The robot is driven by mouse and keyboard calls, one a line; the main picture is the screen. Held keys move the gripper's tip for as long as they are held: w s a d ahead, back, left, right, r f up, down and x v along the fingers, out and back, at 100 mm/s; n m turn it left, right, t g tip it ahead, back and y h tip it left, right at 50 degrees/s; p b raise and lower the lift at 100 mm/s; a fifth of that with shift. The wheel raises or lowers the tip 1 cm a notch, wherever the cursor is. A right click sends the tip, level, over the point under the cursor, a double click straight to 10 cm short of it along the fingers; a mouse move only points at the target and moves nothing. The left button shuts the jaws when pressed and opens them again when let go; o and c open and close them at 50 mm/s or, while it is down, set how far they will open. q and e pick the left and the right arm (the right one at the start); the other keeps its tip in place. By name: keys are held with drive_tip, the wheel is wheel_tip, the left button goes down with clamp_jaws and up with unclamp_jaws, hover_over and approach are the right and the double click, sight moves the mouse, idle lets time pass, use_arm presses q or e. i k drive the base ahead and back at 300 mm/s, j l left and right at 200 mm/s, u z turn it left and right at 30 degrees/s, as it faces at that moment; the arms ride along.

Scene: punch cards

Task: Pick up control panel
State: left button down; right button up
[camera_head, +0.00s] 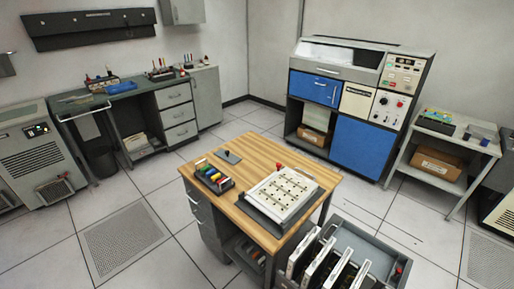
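A white panel with a grid of dark marks (284,192), which looks like the control panel, lies flat on a dark base on the wooden-topped table (252,151) in the middle. Several similar pale panels (337,273) stand on edge in a grey open cart (375,242) at the bottom, cut off by the frame. I cannot tell which panel the task means. Neither gripper is in view.
A tray of coloured items (213,177) and a small dark flat object (229,156) lie on the table's left part. A blue-and-grey machine (362,147) stands behind, a small side table (449,148) at right, a workbench (128,91) at left. Tiled floor is open left of the table.

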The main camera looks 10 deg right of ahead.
sight(304, 252)
drive_tip(key=l+z, duration=0.15)
drive_tip(key=z, duration=0.8)
drive_tip(key=j+u, duration=0.15)
drive_tip(key=u, duration=0.25)
